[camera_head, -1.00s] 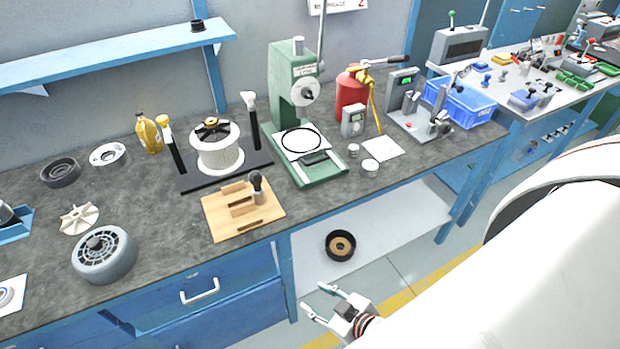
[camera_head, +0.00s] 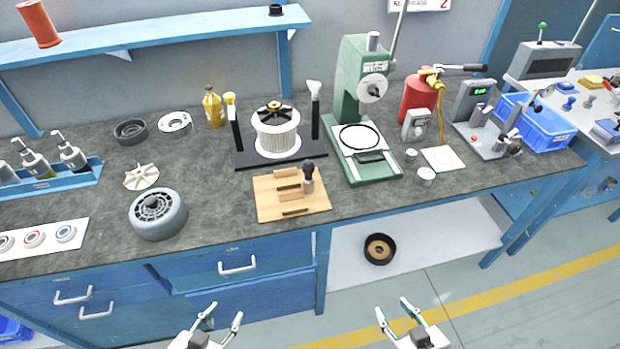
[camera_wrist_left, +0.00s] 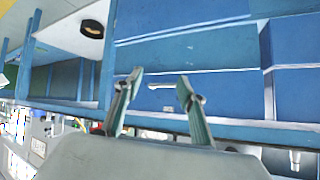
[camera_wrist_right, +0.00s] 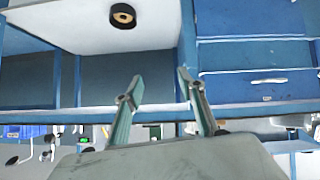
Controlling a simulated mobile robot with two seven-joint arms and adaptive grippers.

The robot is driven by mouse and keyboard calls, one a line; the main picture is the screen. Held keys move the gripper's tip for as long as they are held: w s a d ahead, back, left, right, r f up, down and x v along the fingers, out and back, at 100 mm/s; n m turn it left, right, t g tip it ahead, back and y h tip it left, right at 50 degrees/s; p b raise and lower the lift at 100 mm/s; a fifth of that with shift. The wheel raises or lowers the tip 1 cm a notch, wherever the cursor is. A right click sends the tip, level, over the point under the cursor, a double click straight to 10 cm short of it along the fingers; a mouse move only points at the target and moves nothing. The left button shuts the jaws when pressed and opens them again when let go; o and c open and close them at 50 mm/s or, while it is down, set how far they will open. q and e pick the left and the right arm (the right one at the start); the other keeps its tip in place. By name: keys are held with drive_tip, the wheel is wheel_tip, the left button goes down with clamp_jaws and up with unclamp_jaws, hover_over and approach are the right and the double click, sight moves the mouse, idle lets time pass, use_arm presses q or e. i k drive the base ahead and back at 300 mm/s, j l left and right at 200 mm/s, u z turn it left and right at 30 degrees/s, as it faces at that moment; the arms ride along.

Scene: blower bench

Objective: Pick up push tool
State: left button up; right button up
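A small tool with a dark rounded handle (camera_head: 308,176), which looks like the push tool, stands upright at the right side of a wooden fixture board (camera_head: 265,207) on the bench. Its lower end is partly hidden by the fixture. My left gripper (camera_head: 226,311) is open and empty, low in front of the bench drawers. My right gripper (camera_head: 392,306) is open and empty, in front of the lower shelf. Both are well apart from the tool. The left wrist view (camera_wrist_left: 159,75) and right wrist view (camera_wrist_right: 158,82) show spread fingers with nothing between them.
Behind the board stands a black stand with a white filter (camera_head: 276,135). A green arbor press (camera_head: 362,110) is to its right. A grey motor housing (camera_head: 158,214) sits to its left. The bench's front edge lies between my grippers and the board.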

sight(308, 165)
drive_tip(key=i+l+u, duration=0.1)
drive_tip(key=l+u, duration=0.2)
drive_tip(key=l, duration=1.3)
drive_tip(key=l+u, duration=0.35)
drive_tip(key=l, duration=1.2)
drive_tip(key=i+j, duration=0.15)
drive_tip(key=j+z, duration=0.05)
drive_tip(key=j, duration=0.05)
